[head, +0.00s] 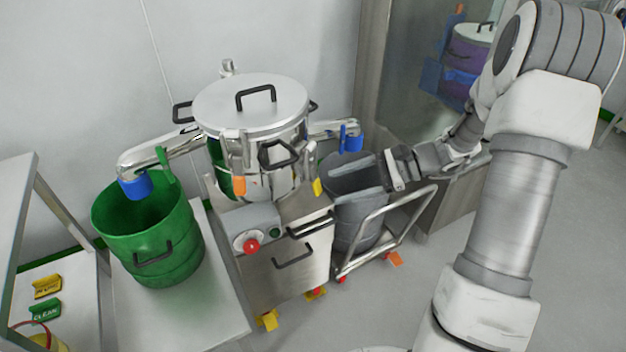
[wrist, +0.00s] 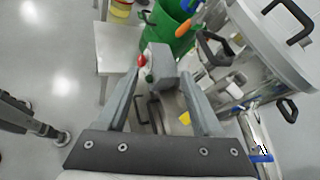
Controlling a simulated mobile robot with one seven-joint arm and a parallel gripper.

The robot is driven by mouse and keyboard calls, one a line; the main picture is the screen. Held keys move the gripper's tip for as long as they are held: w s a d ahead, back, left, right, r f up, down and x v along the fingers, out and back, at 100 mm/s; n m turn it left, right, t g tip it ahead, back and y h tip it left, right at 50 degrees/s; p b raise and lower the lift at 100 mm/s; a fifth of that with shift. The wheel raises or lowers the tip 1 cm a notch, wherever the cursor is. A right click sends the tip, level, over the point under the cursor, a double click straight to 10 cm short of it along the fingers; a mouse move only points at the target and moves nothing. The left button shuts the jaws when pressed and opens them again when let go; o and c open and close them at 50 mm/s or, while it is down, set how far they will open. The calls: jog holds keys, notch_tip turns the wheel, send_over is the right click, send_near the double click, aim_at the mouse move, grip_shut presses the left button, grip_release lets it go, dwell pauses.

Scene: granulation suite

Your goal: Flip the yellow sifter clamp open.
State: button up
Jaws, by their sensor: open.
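The yellow sifter clamp (head: 318,187) is a small yellow tab low on the right side of the steel sifter (head: 285,172). In the wrist view a small yellow piece (wrist: 185,118) shows beside the inner edge of the right finger, partly hidden. My gripper (head: 342,178) is open and empty, to the right of the sifter, in front of the grey bin. Its fingers point left toward the clamp and appear apart from it. In the wrist view the open fingers (wrist: 161,78) frame the grey control box. I cannot tell the clamp's exact position.
An orange handle (head: 239,184) hangs on the sifter's front. The control box (head: 257,228) with a red button sits below. A green drum (head: 150,240) stands left, a grey bin (head: 345,225) on a trolley (head: 395,237) right. Blue-ended pipes flank the sifter. Floor at right is clear.

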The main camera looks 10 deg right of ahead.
aim_at(320, 188)
jog(key=w+d+f+m+t+y+b, duration=0.1)
jog(key=w+d+f+m+t+b, duration=0.1)
jog(key=d+f+m+t, duration=0.45)
jog(key=w+d+f+m+t+b, duration=0.1)
jog(key=w+d+f+m+t, duration=0.2)
jog(key=f, duration=0.6)
jog(key=shift+g, duration=0.45)
jog(key=b+x, duration=0.3)
jog(key=x, duration=1.3)
jog(key=shift+w, duration=0.15)
grip_shut()
